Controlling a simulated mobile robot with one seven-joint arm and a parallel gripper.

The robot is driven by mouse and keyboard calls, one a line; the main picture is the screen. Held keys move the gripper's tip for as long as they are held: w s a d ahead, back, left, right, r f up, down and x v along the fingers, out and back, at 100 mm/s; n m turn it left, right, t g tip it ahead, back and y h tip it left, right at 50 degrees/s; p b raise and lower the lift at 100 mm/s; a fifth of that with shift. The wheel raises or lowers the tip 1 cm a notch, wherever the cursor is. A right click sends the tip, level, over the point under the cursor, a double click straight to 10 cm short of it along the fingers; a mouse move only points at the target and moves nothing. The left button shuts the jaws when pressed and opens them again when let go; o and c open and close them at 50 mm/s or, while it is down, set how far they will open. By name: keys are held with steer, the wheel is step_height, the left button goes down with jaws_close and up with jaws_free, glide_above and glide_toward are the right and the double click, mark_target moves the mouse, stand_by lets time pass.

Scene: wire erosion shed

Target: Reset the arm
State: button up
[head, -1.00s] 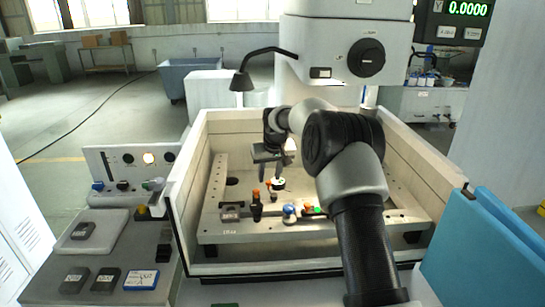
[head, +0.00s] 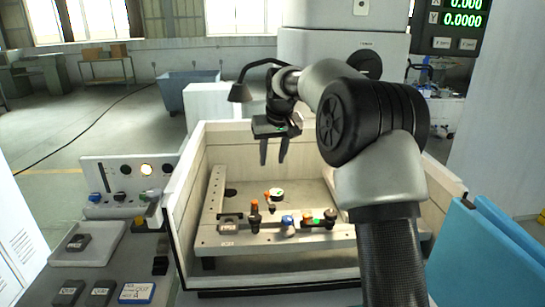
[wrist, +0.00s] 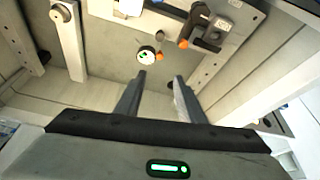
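My gripper (head: 273,151) hangs above the open machine tank (head: 300,268), fingers pointing down. Its two fingers are apart with nothing between them. In the wrist view my gripper (wrist: 160,82) also shows its fingers spread and empty, with the tank floor and fixture beyond them. My arm reaches in from the lower right of the head view and hides part of the tank's right side.
A fixture plate (head: 285,240) in the tank bears clamps with orange tips (head: 254,205), a blue knob (head: 288,221) and a round dial (head: 277,193). A lamp (head: 240,92) and machine head (head: 345,45) stand close behind. A control panel (head: 125,175) is at left.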

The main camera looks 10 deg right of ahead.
steer(key=s+r+h, duration=0.1)
steer(key=s+r, duration=0.4)
steer(key=s, duration=0.6)
steer(key=s+r, duration=0.5)
steer(key=s, duration=0.6)
steer(key=s+d+f, duration=0.1)
steer(key=s+f, duration=0.2)
steer(key=s, duration=0.7)
steer(key=s+d+f+m+t+p, duration=0.1)
steer(key=s+f, duration=0.2)
steer(key=s, duration=0.8)
steer(key=shift+d+f, duration=0.15)
steer(key=shift+d, duration=0.05)
